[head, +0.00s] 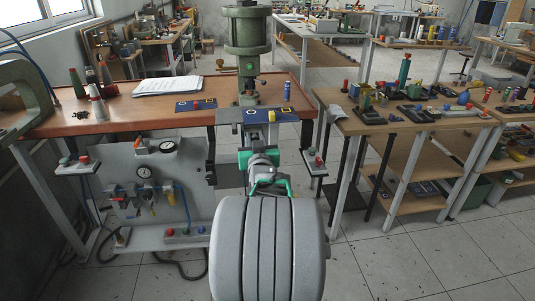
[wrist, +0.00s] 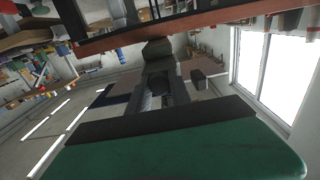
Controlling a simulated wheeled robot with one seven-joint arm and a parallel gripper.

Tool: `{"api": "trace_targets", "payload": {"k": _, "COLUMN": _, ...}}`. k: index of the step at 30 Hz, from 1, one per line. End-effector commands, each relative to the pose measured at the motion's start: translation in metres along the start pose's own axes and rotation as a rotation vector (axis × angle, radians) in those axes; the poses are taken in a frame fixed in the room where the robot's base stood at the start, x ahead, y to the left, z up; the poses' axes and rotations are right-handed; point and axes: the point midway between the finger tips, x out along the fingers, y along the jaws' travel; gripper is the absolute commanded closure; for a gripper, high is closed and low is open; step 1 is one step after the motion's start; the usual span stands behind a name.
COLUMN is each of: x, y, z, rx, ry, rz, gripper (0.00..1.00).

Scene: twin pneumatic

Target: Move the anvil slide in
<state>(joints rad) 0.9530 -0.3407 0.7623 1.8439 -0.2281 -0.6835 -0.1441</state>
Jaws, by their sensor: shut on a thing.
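The green press (head: 247,50) stands upright at the back of the wooden bench. At its foot, a grey slide plate (head: 229,115) lies at the bench's front edge, taken to be the anvil slide. My gripper (head: 270,136) is at the front edge, just below and in front of the plate, with my grey arm reaching up from the bottom of the picture. In the wrist view my gripper (wrist: 160,82) is shut on a dark block-like part (wrist: 158,50), seemingly the front of the slide. The exact contact is partly hidden by the fingers and wrist.
Button boxes hang at the bench's front (head: 76,163), (head: 314,160). A gauge panel (head: 160,180) is below left. A second table (head: 400,120) with parts stands right. Floor between is clear.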

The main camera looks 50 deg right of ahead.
Motion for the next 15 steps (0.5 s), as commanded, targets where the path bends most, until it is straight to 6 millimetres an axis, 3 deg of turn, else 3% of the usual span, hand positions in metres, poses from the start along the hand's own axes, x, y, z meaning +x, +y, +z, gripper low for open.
{"api": "trace_targets", "payload": {"k": 9, "x": 0.0040, "y": -0.0062, "z": -0.0003, "rx": -0.003, "ry": -0.001, "rz": -0.007, "gripper": 1.00}}
{"api": "trace_targets", "payload": {"k": 10, "x": 0.0040, "y": -0.0062, "z": -0.0003, "rx": -0.003, "ry": -0.001, "rz": -0.008, "gripper": 0.74}}
{"api": "trace_targets", "payload": {"k": 15, "x": 0.0038, "y": -0.0062, "z": -0.0001, "rx": -0.003, "ry": -0.001, "rz": -0.008, "gripper": 0.60}}
